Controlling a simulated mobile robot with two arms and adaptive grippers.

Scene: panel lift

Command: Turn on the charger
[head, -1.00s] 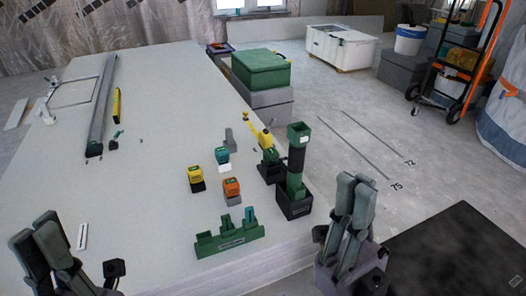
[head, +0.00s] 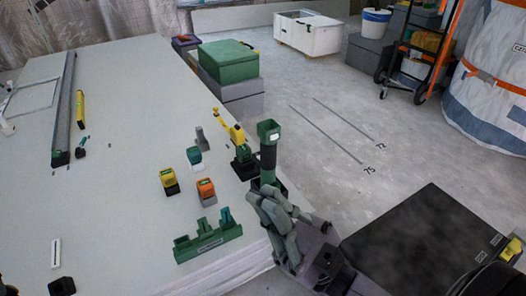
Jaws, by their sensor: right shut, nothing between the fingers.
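No part is plainly marked as the charger. On the pale panel stack stand three small block-shaped units on bases: yellow on black (head: 170,181), teal on white (head: 195,157) and orange on grey (head: 206,190). A green slotted rack (head: 208,242) stands in front of them. An upright green tool with a black grip (head: 268,158) stands at the panel's right edge. My right gripper (head: 264,196) is shut and empty, in front of the tool's lower part and hiding most of its black holder. I cannot tell whether they touch. My left gripper's fingers are out of view.
A yellow tool (head: 238,140) and a small grey piece (head: 201,139) stand behind the units. A green case (head: 228,62) sits beyond the panel stack (head: 110,225). A black-topped surface (head: 425,240) is at lower right.

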